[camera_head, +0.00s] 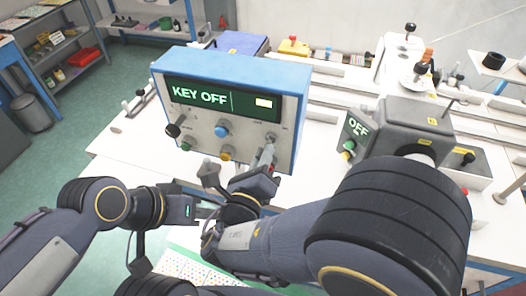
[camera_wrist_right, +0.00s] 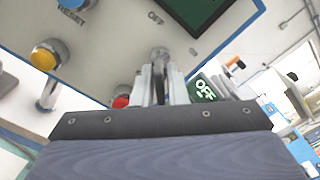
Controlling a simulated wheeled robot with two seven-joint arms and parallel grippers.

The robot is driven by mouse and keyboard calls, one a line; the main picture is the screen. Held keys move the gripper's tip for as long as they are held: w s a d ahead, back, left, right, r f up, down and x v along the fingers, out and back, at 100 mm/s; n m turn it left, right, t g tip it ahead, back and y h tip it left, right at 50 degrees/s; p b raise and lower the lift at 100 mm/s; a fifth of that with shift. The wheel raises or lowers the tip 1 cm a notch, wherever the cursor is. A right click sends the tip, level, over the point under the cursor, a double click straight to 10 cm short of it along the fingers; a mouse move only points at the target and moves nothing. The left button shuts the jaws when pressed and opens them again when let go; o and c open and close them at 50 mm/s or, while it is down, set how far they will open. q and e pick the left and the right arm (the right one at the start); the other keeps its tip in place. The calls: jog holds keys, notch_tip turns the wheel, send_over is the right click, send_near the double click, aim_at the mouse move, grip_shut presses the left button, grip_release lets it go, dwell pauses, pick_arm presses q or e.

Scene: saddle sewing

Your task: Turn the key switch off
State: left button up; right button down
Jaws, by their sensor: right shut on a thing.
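The control box (camera_head: 228,75) is blue and grey, and its green-lit display (camera_head: 212,95) reads KEY OFF. The key switch is at the lower right of its front panel. In the right wrist view the round metal key head (camera_wrist_right: 160,54) shows between the fingertips, below a printed OFF label (camera_wrist_right: 155,18). My right gripper (camera_head: 267,154) is at the key switch, shut on the key, and its fingers hide most of it in the head view. My left gripper (camera_head: 207,211) is low in front of the box, away from the panel; its fingers are partly hidden behind my right arm.
The panel also has a black knob (camera_head: 173,131), a blue RESET button (camera_head: 222,132), a yellow button (camera_head: 226,156) and a green button (camera_head: 186,147). A grey machine (camera_head: 412,122) with a small OFF display (camera_head: 358,127) stands to the right.

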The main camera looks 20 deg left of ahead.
dwell(0.4)
jog(key=c, duration=1.6)
grip_release()
jog(key=shift+o, duration=0.2)
